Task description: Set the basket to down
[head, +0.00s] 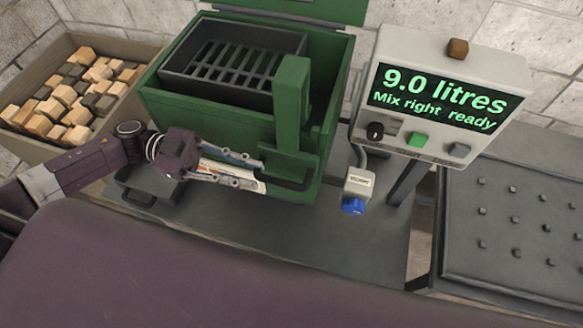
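The basket (190,88) is a dark slatted tray sitting high inside a green tank (190,118). My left gripper (264,175) reaches in from the left, in front of the tank. Its two fingers are apart, with the tips at the handle's left end. I cannot tell if they touch it. A label on the tank is partly hidden behind the fingers. My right gripper is not in view.
A display box (445,95) reading "9.0 litres, Mix right ready" stands right of the tank, with a blue-knobbed valve (354,205) below. A crate of wooden blocks (28,150) is at the left. A studded dark plate (520,225) lies at the right.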

